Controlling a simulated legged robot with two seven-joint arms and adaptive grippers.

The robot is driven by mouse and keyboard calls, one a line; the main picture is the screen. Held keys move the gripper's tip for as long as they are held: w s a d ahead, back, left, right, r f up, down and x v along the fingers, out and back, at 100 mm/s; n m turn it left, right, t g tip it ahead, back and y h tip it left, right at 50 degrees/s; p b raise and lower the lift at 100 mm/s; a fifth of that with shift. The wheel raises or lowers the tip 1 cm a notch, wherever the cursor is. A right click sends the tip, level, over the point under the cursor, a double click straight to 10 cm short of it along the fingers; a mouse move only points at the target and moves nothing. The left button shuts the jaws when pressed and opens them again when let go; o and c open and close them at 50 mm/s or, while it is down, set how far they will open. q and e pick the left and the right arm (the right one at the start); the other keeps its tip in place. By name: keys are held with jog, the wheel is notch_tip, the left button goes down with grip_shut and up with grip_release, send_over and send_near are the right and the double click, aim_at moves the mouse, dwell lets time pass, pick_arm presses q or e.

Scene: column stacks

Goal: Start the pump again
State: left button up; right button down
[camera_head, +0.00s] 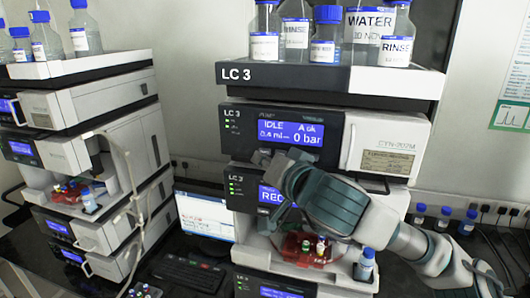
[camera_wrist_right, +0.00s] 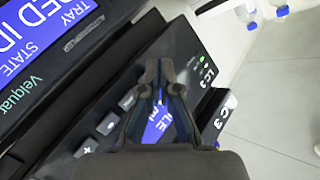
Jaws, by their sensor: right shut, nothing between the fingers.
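The pump (camera_head: 275,130) is the LC 3 module with a lit blue display (camera_head: 290,133) reading "IDLE" and "0 bar". My right gripper (camera_head: 262,158) is at the lower edge of the pump's dark front panel, just under the display. In the right wrist view my right gripper (camera_wrist_right: 161,75) is shut with nothing in it. Its fingers cover part of the pump display (camera_wrist_right: 158,124). Several grey keys (camera_wrist_right: 108,123) lie in a row on the panel beside the fingers. I cannot tell whether the fingertips touch the panel. My left gripper is out of view.
The module below shows a blue display (camera_head: 271,198), partly hidden by my right arm. Bottles (camera_head: 295,33) stand on the top tray (camera_head: 330,77). A red vial tray (camera_head: 300,250) sits lower down. Another stack (camera_head: 85,120) and a monitor (camera_head: 205,217) are at left.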

jog(key=shift+w, duration=0.25)
jog(key=shift+w+d, duration=0.15)
jog(key=shift+w, duration=0.25)
dwell(0.8)
jog(key=shift+s+a+b, duration=0.2)
jog(key=shift+s+b, duration=0.1)
jog(key=shift+s, duration=0.5)
jog(key=shift+s, duration=0.1)
jog(key=s, duration=0.1)
jog(key=s+a+b, duration=0.1)
jog(key=s, duration=0.2)
jog(key=shift+s+a+b, duration=0.3)
jog(key=shift+b, duration=0.1)
dwell(0.4)
